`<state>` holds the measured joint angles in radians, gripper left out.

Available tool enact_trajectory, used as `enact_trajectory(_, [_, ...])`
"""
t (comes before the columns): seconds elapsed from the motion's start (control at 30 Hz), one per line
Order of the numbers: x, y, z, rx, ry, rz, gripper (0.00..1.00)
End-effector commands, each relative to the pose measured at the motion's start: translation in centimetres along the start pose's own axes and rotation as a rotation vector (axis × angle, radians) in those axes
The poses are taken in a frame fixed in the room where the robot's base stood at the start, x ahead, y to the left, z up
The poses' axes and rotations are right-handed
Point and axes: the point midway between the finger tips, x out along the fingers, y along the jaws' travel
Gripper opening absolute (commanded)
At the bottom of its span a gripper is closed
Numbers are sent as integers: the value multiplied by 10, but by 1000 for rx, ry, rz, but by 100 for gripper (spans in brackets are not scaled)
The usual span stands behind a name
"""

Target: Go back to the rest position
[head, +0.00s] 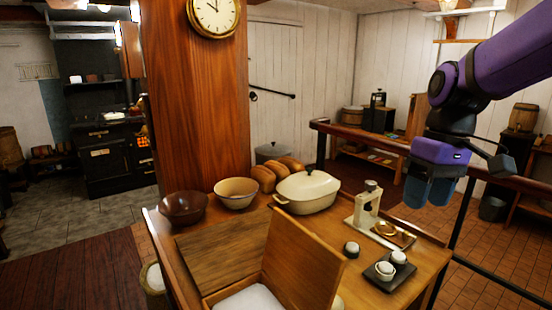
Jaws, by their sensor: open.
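My purple arm enters from the upper right in the head view. My gripper (429,196) hangs at its end with the blue fingers pointing down. It is open, and I see nothing between the fingers. It is in the air to the right of the wooden table (225,256), apart from the things on it. The far side of the gripper is hidden.
The table holds a dark bowl (184,207), a cream bowl (236,193), bread loaves (264,178), a lidded cream dish (307,192), a dispenser (367,205) and a small dark tray (391,276) with cups. A box lid (302,255) stands open in front. A wooden post (195,100) rises behind.

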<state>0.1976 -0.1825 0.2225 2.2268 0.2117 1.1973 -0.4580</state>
Motion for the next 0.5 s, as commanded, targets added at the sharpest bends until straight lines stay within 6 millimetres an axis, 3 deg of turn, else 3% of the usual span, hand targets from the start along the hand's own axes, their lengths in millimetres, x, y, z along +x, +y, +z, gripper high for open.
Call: enact_trajectory(0.5, [-23, -12, 106, 262, 377, 237, 59])
